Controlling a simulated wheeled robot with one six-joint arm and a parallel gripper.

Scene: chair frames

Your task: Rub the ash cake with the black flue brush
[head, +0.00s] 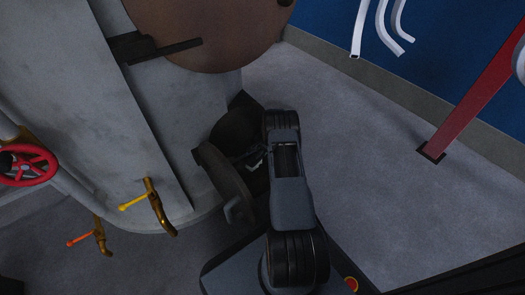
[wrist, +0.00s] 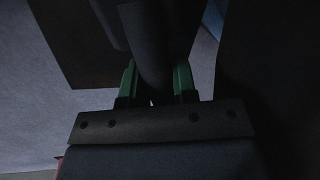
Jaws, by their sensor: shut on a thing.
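My gripper (wrist: 157,78) shows its two green fingers in the wrist view, closed on a dark, rounded shaft. I take this shaft to be the handle of the black flue brush (wrist: 149,48). It runs up and away between the fingers, and its far end is lost in shadow. In the head view my arm reaches to a dark round opening (head: 236,132) low on the grey boiler. My gripper is mostly hidden there by the arm and shadow. I cannot make out the ash cake in either view, nor whether the brush touches anything.
A thick round door (head: 222,184) hangs open just left of my arm. The grey boiler (head: 110,100) fills the left, with brass taps (head: 159,207) and a red handwheel (head: 28,166). A red post (head: 475,100) stands at right. The floor (head: 350,150) between is clear.

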